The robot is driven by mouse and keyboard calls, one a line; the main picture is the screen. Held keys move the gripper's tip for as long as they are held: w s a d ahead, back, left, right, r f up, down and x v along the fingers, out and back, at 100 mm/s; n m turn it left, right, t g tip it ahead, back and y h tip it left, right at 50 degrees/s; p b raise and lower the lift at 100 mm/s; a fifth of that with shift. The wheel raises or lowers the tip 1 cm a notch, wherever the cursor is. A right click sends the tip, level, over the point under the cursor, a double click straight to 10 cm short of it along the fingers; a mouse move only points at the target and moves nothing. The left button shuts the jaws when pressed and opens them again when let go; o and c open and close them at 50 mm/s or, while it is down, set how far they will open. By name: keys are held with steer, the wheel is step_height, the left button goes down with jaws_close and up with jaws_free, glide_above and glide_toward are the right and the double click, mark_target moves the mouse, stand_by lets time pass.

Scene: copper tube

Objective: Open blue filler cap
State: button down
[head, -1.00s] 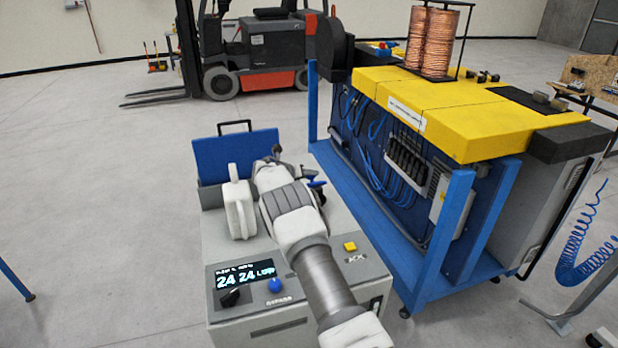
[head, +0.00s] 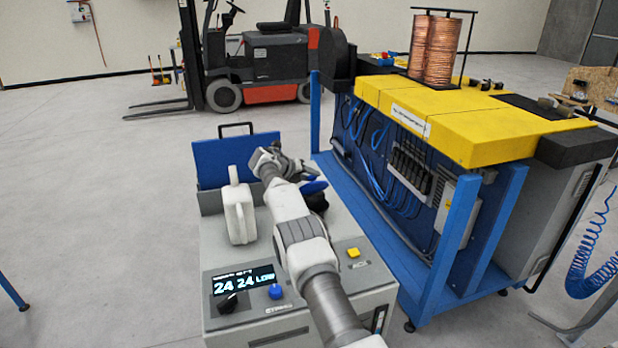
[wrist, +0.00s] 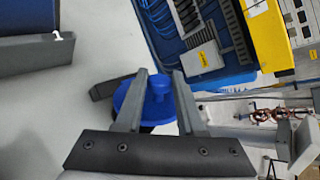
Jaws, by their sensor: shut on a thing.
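The blue filler cap (head: 313,187) is at the right rear of the grey machine (head: 235,262), over a black round part (head: 317,203). In the wrist view the cap is a wide blue disc (wrist: 137,98) with a small raised knob, between the two grey fingers. My gripper (wrist: 159,78) is shut on the cap's knob. In the head view my wrist and forearm partly hide this spot. I cannot tell whether the cap still touches its seat. A little black shows below the disc.
A white jug (head: 239,212) stands left of my arm, before the raised blue lid (head: 222,163). The machine's front has a lit display (head: 243,282), a blue knob (head: 276,292) and a yellow button (head: 353,253). A blue-framed bench (head: 455,225) stands close on the right.

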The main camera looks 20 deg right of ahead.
steer(key=shift+s+f, duration=0.1)
steer(key=shift+f, duration=0.15)
steer(key=c, duration=0.5)
jaws_free()
steer(key=shift+r, duration=0.15)
steer(key=shift+a+r, duration=0.4)
steer(key=shift+a, duration=0.1)
steer(key=shift+v, duration=0.9)
steer(key=b+v, duration=0.1)
steer(key=v, duration=1.3)
steer(key=shift+s+a+r, duration=0.1)
steer(key=shift+s, duration=0.2)
